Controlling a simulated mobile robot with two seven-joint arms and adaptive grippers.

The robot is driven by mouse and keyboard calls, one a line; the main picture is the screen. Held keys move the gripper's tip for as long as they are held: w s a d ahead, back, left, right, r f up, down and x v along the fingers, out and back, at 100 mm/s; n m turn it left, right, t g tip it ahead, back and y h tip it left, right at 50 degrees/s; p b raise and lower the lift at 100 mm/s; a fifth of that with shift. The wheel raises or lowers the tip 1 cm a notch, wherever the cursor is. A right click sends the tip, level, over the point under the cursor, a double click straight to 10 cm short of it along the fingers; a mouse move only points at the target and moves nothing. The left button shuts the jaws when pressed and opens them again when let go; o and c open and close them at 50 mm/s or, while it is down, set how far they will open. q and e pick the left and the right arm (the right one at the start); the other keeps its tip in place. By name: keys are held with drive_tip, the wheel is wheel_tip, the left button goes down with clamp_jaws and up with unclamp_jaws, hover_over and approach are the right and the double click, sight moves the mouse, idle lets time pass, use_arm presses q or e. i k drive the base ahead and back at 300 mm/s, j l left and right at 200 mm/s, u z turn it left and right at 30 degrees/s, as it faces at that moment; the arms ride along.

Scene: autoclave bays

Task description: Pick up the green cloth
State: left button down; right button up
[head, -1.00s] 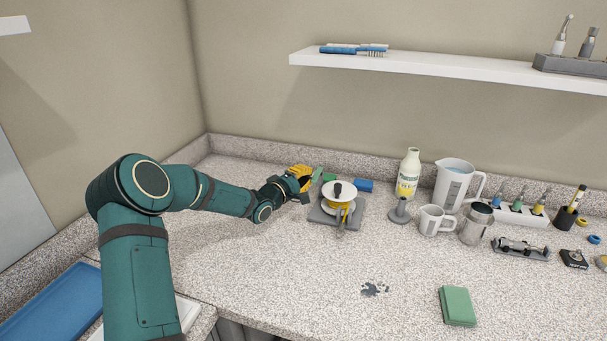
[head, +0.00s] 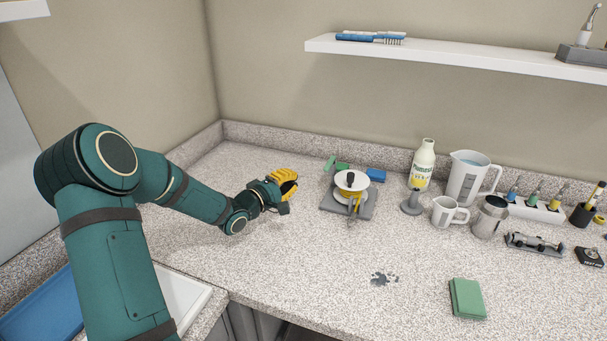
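The green cloth (head: 467,298) lies folded flat on the speckled counter at the lower right of the head view, near the front edge. My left gripper (head: 289,186), with yellow fingers, hangs over the counter left of the middle, well to the left of and behind the cloth. Its fingers are small and seen from the side, so I cannot tell whether they are open. No object shows in them. My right gripper is out of view.
A grey-based device with a white reel (head: 351,183) stands right of my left gripper, with a green item (head: 335,163) and a blue block (head: 376,174) behind it. A bottle (head: 423,166), jug (head: 468,178) and cup (head: 448,212) stand behind.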

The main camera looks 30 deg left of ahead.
sight(468, 302)
drive_tip(key=k+l, duration=0.2)
drive_tip(key=k, duration=0.3)
drive_tip(key=k+l, duration=0.15)
drive_tip(key=k, duration=0.35)
